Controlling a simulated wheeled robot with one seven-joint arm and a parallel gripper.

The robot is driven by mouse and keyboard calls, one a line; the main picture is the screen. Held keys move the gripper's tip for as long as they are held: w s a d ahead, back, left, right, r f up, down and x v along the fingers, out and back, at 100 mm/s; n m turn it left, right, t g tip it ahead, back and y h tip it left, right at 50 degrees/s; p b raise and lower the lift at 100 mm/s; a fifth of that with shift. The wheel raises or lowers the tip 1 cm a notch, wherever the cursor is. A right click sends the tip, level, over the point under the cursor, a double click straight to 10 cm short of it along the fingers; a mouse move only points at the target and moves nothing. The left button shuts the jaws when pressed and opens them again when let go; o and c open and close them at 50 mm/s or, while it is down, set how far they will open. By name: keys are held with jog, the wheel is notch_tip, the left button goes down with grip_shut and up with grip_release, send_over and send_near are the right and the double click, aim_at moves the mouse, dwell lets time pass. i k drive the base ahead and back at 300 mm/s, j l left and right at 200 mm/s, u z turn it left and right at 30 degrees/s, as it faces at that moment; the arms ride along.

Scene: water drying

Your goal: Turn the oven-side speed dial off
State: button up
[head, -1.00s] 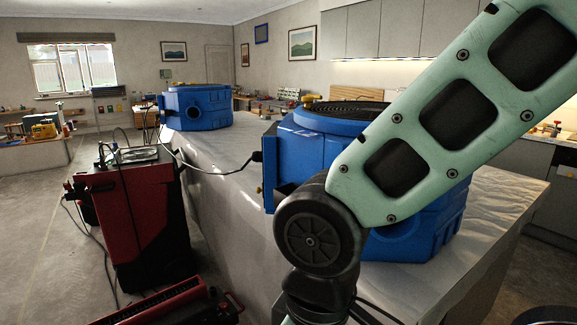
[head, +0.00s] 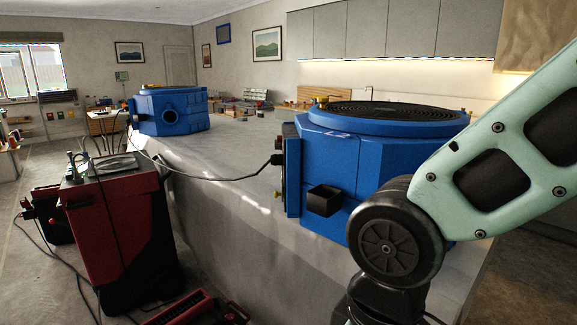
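Two blue drying machines stand on a long sheet-covered counter. The near one (head: 325,160) has a round black grille on top, a dark square opening in its side and a panel at its left edge. A black plug (head: 277,160) meets that panel, with a small yellowish part (head: 277,195) below it. I cannot make out which part is the speed dial or how it is set. The far machine (head: 145,120) has a round dark port. My arm crosses in front of the near machine's right side and hides part of it. My gripper is out of view.
A red and black wheeled unit (head: 125,230) stands on the floor left of the counter (head: 225,230), with cables trailing around it. Another red item (head: 190,310) lies at the bottom. A cable runs along the counter. Open floor shows at far left.

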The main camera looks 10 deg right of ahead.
aim_at(278, 145)
jog(key=i+j+z, duration=0.25)
jog(key=j, duration=0.5)
jog(key=j+z, duration=0.25)
jog(key=j, duration=0.45)
jog(key=i+j+u, duration=0.25)
jog(key=i+j, duration=0.4)
